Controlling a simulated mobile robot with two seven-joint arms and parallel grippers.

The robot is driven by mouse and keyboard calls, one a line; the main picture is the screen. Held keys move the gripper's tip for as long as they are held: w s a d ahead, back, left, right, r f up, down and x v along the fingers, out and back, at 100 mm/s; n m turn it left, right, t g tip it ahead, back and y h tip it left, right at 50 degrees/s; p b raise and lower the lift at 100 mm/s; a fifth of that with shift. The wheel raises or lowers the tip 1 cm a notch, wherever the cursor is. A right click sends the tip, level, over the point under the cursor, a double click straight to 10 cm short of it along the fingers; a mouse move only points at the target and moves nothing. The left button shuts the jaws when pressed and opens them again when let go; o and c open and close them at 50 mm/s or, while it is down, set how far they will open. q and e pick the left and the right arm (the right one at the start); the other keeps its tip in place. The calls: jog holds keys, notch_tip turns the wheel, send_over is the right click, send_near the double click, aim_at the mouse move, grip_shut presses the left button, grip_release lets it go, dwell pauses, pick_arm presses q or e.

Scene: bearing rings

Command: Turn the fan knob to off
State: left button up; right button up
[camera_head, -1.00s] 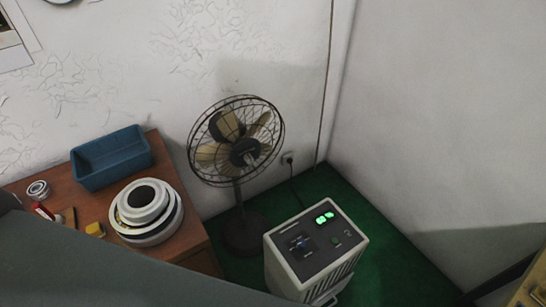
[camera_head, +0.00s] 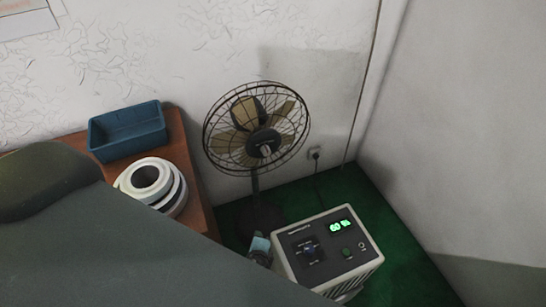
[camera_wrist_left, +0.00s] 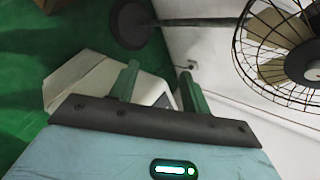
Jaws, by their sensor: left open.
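A dark round knob (camera_head: 310,249) sits on the black top panel of a white box-shaped unit (camera_head: 280,262). Its pointer direction is too small to read. My left gripper (camera_head: 260,246) is just left of the unit, largely hidden behind my own arm. In the left wrist view its two green fingers (camera_wrist_left: 158,85) stand apart, with nothing between them. The white unit (camera_wrist_left: 85,80) lies beyond them, and the knob is not discernible there. My right gripper is not in view.
A caged standing fan (camera_head: 258,130) stands behind the unit, its cable running to a wall socket (camera_head: 315,153). A brown table (camera_head: 180,135) at left carries a blue bin (camera_head: 127,131) and white rings (camera_head: 160,183). Green floor (camera_head: 385,220) is clear right of the unit.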

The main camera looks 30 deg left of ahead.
pick_arm(q)
jog(key=w+r+m+t+y+b, duration=0.1)
jog(key=w+r+m+y, duration=0.2)
jog(key=w, duration=0.3)
jog(key=w+r+m+t+y, duration=0.1)
jog(key=w+r+m+y, duration=0.1)
jog(key=w+r, duration=0.25)
jog(key=m+t+y+b, duration=0.1)
jog(key=m+t+y, duration=0.1)
jog(key=m+y, duration=0.15)
send_near(267, 154)
jog(key=shift+x, duration=4.05)
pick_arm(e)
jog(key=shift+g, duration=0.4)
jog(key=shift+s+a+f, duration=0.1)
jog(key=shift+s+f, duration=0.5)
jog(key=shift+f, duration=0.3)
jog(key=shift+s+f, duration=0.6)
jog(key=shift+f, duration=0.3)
pick_arm(q)
jog(key=c, duration=1)
jog(key=shift+f+n, duration=0.1)
jog(key=shift+n, duration=0.15)
